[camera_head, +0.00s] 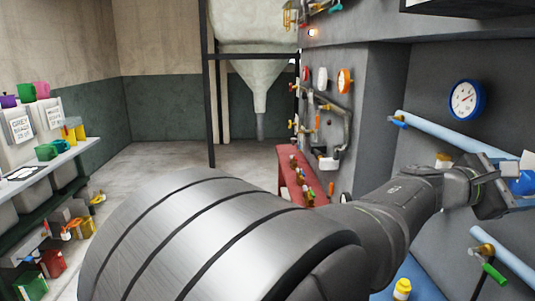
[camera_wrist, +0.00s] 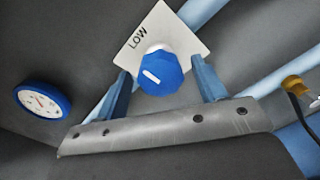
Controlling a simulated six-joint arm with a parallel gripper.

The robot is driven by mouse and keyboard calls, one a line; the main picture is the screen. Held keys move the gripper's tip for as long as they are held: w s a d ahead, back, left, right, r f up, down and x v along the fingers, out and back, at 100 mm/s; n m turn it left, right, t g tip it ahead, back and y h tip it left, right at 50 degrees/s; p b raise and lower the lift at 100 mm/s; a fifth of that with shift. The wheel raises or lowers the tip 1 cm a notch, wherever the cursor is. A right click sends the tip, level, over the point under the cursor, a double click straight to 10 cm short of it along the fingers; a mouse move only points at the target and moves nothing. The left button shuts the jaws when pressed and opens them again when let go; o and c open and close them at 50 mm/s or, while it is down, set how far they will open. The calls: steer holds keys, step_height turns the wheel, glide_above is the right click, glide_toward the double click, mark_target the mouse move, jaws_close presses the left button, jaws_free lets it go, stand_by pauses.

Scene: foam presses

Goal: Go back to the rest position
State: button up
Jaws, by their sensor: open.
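My gripper (camera_wrist: 160,66) is open in the wrist view, with one blue finger on each side of a blue knob (camera_wrist: 161,75). The knob has a white pointer mark and sits on a white plate (camera_wrist: 137,38) marked LOW. The fingers appear apart from the knob, though I cannot tell the exact gap. In the head view my arm reaches right to the grey press wall, with the gripper (camera_head: 508,180) beside the blue knob (camera_head: 523,184). My arm hides part of that wall.
A blue-rimmed gauge (camera_head: 467,99) and light blue pipes (camera_head: 460,136) are on the wall near my gripper. A green-handled valve (camera_head: 494,272) is below. A red bench (camera_head: 297,178) stands mid-room. A shelf (camera_head: 50,158) with containers is at left. The floor (camera_head: 150,172) between is clear.

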steer(key=a, duration=1.5)
steer(key=d, duration=1.7)
steer(key=shift+d, duration=0.2)
steer(key=shift+d+m, duration=0.1)
steer(key=shift+m, duration=0.5)
steer(key=a, duration=1.5)
steer(key=shift+a, duration=0.4)
